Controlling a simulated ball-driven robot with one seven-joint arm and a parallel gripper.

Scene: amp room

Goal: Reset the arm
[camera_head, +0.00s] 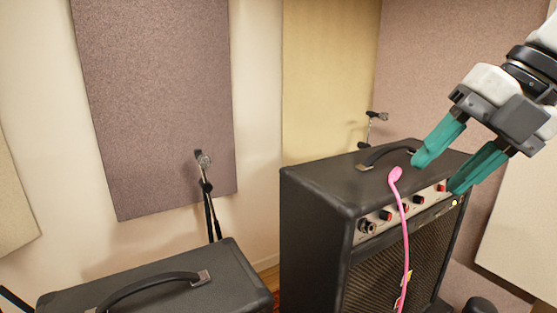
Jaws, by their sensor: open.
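My gripper (437,168) comes in from the upper right with teal fingers. The fingers are apart with nothing between them. They are in front of the right part of a black amplifier (319,209), over its top edge and control panel in the picture. I cannot tell whether they touch it. A pink cable (405,240) hangs down the amplifier's front, with its rounded upper end (395,174) at the top front edge. The cable is left of the fingers and apart from them.
A second black amplifier (228,268) with a handle (150,285) stands at the lower left. A microphone on a stand (204,160) rises behind it, and another microphone (376,116) shows behind the right amplifier. Acoustic panels (155,90) cover the walls.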

